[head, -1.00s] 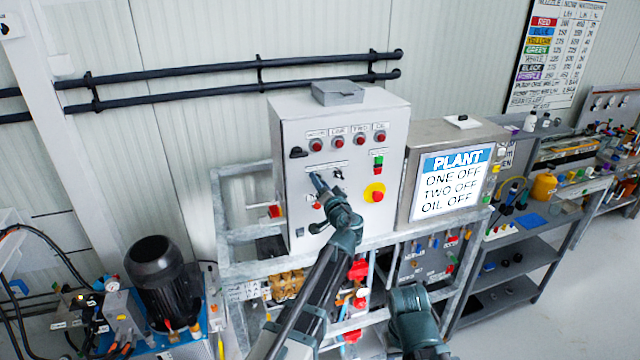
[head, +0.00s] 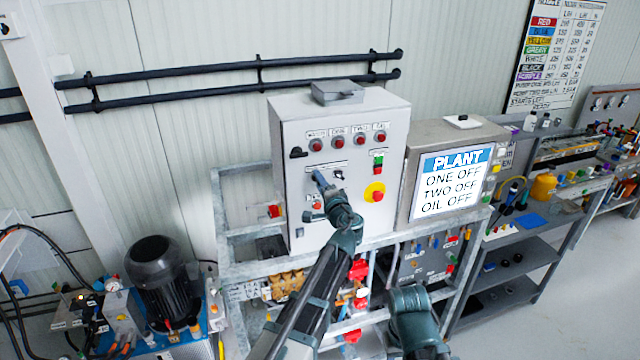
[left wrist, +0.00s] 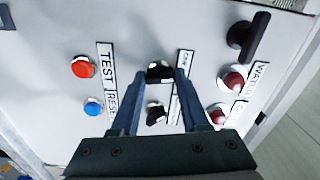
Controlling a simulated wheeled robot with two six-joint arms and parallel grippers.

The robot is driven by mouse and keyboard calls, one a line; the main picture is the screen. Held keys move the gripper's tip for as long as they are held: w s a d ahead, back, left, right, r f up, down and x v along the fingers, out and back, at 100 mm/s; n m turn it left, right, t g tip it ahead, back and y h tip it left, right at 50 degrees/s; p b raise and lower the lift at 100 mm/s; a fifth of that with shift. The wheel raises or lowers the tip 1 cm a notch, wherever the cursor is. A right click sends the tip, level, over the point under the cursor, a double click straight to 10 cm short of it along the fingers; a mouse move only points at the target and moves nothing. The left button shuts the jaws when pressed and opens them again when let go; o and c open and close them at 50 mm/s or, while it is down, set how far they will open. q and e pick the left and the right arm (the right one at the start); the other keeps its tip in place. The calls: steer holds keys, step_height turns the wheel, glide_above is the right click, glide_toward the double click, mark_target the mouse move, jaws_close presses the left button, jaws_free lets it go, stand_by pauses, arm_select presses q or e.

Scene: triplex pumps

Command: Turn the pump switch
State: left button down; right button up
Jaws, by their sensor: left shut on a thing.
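The grey control cabinet (head: 300,226) stands upright on a metal frame. My left gripper (head: 317,176) is at its front face. In the left wrist view its fingers (left wrist: 162,73) are shut on a black rotary switch (left wrist: 160,71), one finger on each side. In the head view the gripper hides this switch. A second black rotary switch (left wrist: 156,113) sits beside it, free, and also shows in the head view (head: 338,174). The screen (head: 452,182) reads PLANT, ONE OFF, TWO OFF, OIL OFF. My right arm is partly visible; its gripper is not.
Red lamps (head: 360,140) line the cabinet's top. A red-and-yellow emergency stop (head: 375,192) and a green button (head: 378,159) are to the right. A large black handle (left wrist: 248,37) is near the held switch. A black motor (head: 163,282) stands lower left.

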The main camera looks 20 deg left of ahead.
arm_select(q)
steer(key=m, duration=1)
steer(key=shift+m, duration=0.5)
stand_by(0.3)
steer(key=shift+c, duration=2)
jaws_free()
steer(key=shift+s, duration=0.1)
steer(key=v, duration=1.3)
steer(key=shift+s+d, duration=0.25)
steer(key=shift+d, duration=0.05)
